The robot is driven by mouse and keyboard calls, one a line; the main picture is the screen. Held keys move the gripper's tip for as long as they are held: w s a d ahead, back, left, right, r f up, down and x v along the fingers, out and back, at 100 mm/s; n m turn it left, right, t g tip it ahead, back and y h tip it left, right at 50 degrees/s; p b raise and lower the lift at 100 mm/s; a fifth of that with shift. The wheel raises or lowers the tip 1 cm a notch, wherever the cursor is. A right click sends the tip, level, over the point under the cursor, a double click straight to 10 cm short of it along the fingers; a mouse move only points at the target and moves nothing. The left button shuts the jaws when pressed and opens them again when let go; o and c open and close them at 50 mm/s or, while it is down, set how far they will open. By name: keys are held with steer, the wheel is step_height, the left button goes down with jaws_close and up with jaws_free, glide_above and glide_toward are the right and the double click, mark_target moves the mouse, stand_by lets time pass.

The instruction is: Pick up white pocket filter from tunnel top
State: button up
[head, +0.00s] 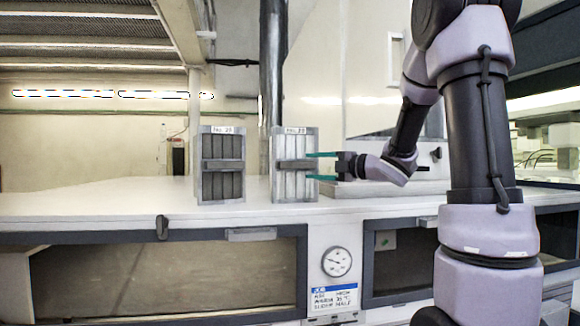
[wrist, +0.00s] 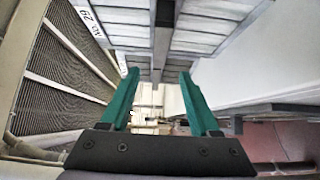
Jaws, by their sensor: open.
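The white pocket filter (head: 306,147) stands upright on the tunnel top (head: 130,212), with pale pockets, a light frame, a label at its top and a dark bar across its middle. In the wrist view its pale pockets (wrist: 125,17) fill the upper part, and the dark bar (wrist: 164,30) runs down between the fingers. My gripper (head: 321,166) is open, its teal fingers pointing left at the filter's right edge, one above and one below bar height. Contact cannot be told.
A similar filter with dark grey pockets (head: 222,150) stands just left of the white one, with a narrow gap between. A dark vertical pipe (head: 272,70) rises behind. A round gauge (head: 336,262) is on the tunnel front. The tunnel top is clear at left.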

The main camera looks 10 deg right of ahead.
mark_target(292, 165)
steer(key=x, duration=0.9)
steer(key=shift+w+a, duration=0.1)
steer(key=shift+a, duration=0.05)
jaws_close()
stand_by(1.2)
